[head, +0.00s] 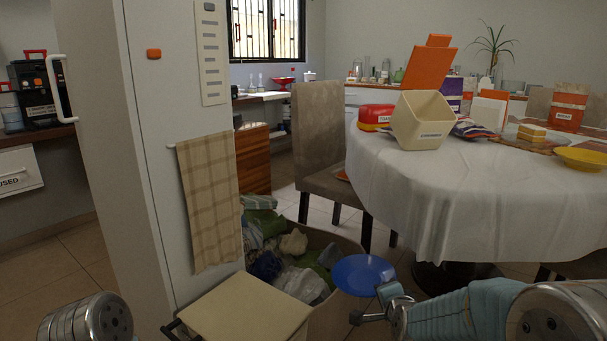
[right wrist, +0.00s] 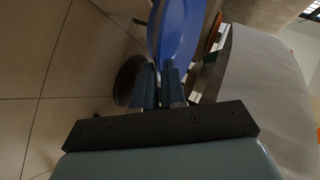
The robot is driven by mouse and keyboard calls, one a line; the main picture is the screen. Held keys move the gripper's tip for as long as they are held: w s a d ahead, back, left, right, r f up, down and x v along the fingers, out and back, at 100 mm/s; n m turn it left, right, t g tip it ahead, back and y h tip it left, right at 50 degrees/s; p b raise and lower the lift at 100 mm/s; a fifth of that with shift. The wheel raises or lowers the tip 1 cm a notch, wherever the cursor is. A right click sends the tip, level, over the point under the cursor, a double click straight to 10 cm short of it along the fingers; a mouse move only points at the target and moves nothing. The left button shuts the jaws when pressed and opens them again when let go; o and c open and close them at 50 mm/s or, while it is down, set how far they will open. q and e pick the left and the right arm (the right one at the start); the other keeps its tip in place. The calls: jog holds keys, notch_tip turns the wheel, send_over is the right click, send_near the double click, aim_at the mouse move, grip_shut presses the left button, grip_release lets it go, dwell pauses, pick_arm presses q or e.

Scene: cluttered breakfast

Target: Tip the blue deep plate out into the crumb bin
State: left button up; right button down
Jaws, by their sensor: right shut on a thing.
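The blue deep plate (head: 364,273) is held in the air low in front of the table, over the floor and partly across the edge of the clothes container. My right gripper (head: 386,294) is shut on its rim; in the right wrist view the plate (right wrist: 180,32) stands between the fingertips (right wrist: 160,82). I see no contents on its plain blue surface. My left gripper is out of view.
A container of clothes (head: 295,265) and a cream lid (head: 240,312) are below.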

jog(key=shift+s+d+f, duration=0.1)
jog(key=shift+d+f, duration=0.05)
jog(key=shift+f, duration=0.35)
jog(key=shift+s+d+f, duration=0.1)
jog(key=shift+f, duration=0.4)
